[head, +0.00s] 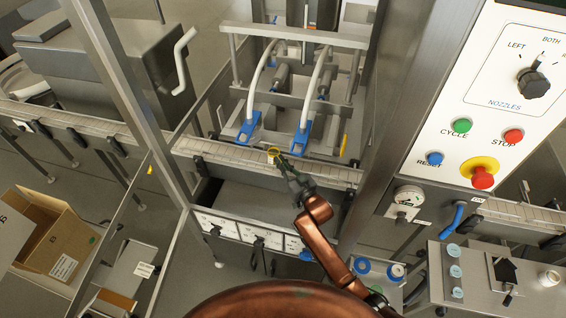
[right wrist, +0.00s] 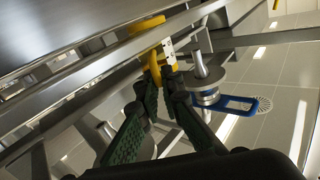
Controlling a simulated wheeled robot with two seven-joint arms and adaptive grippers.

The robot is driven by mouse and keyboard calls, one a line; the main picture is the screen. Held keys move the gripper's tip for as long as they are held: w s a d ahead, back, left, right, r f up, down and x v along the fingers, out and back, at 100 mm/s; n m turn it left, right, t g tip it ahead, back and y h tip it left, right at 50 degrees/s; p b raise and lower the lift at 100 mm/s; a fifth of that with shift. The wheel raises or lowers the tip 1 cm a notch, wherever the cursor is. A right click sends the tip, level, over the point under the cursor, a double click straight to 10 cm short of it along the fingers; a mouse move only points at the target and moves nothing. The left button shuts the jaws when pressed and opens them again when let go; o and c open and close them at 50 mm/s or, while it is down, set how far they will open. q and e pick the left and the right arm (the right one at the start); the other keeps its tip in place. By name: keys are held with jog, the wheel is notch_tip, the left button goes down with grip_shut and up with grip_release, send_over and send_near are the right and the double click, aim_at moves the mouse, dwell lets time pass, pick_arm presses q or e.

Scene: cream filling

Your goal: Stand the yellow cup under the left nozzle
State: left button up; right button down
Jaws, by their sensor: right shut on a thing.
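The yellow cup (head: 273,153) is small in the head view, at the conveyor's near part, below and between the two blue-framed nozzles. My right gripper (head: 282,164) is shut on it. In the right wrist view the green fingers (right wrist: 162,76) meet at a yellow piece (right wrist: 150,38) with a white patch, which looks like the cup; its base is hidden. The left nozzle (head: 249,127) hangs to the left of the cup and the right nozzle (head: 302,134) to its right. The cup is not directly under the left nozzle. My left gripper is out of view.
The conveyor (head: 225,153) runs across, with metal rails and a frame post (head: 130,100) at left. A control panel (head: 490,110) stands at right. A cardboard box (head: 52,235) is at lower left. A blue-framed metal part (right wrist: 222,102) is close right of the fingers.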

aim_at(261, 163)
jog(key=shift+w+a+b, duration=0.2)
jog(key=shift+w+a, duration=0.05)
jog(key=shift+a, duration=0.5)
jog(key=shift+w+a+b, duration=0.2)
jog(key=shift+a, duration=0.6)
jog(key=shift+w+a+b, duration=0.2)
jog(key=shift+w+a, duration=0.05)
jog(key=shift+a, duration=0.5)
jog(key=shift+w+a+b, duration=0.25)
jog(key=shift+a, duration=0.45)
jog(key=shift+w+a+b, duration=0.2)
jog(key=shift+a+b, duration=0.05)
jog(key=shift+a, duration=0.45)
jog(key=shift+w+a+b, duration=0.25)
jog(key=shift+a, duration=0.45)
jog(key=shift+d+f, duration=0.1)
jog(key=shift+d, duration=0.2)
jog(key=c, duration=2)
grip_release()
jog(key=shift+w, duration=0.1)
jog(key=shift+c, duration=0.2)
